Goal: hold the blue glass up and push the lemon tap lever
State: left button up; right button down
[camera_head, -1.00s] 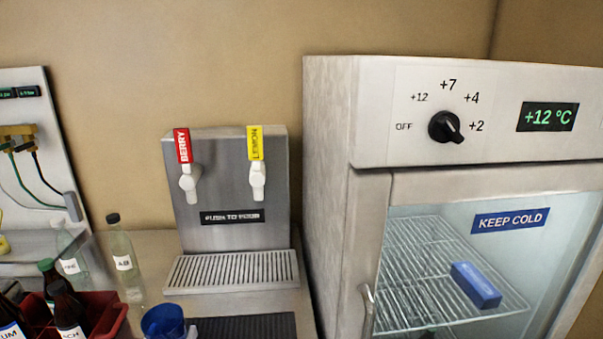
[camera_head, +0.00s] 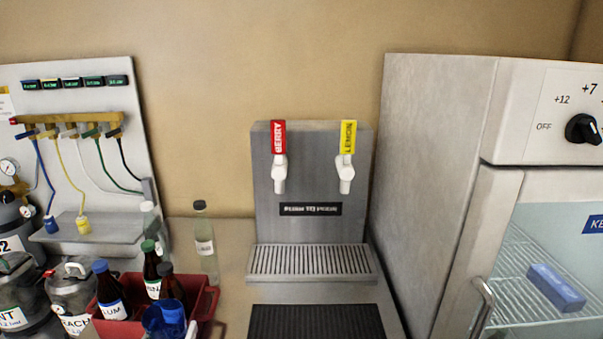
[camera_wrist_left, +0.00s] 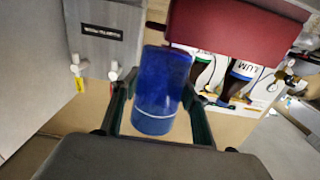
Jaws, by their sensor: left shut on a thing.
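The lemon tap has a yellow label (camera_head: 348,137) and a white lever (camera_head: 345,173). It is the right tap on the steel dispenser (camera_head: 312,222); the berry tap (camera_head: 279,150) is on its left. The blue glass (camera_head: 165,319) shows at the bottom of the head view, in front of the red crate. In the left wrist view the blue glass (camera_wrist_left: 160,88) sits between the fingers of my left gripper (camera_wrist_left: 160,98), which is shut on it. The lemon tap's yellow label (camera_wrist_left: 79,84) shows there at the left, apart from the glass. My right gripper is not in view.
The red crate (camera_head: 207,303) holds dark bottles, such as one with a blue cap (camera_head: 110,290). A clear bottle (camera_head: 205,245) stands behind it. The drip grille (camera_head: 312,262) and a black mat (camera_head: 315,321) are clear. The fridge (camera_head: 425,170) stands close on the right.

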aim_at(348, 134)
jog(key=l+z, duration=0.1)
jog(key=l, duration=0.25)
jog(key=i+l+z, duration=0.1)
jog(key=l, duration=0.2)
jog(key=i+l+z, duration=0.25)
jog(key=i+l, duration=0.25)
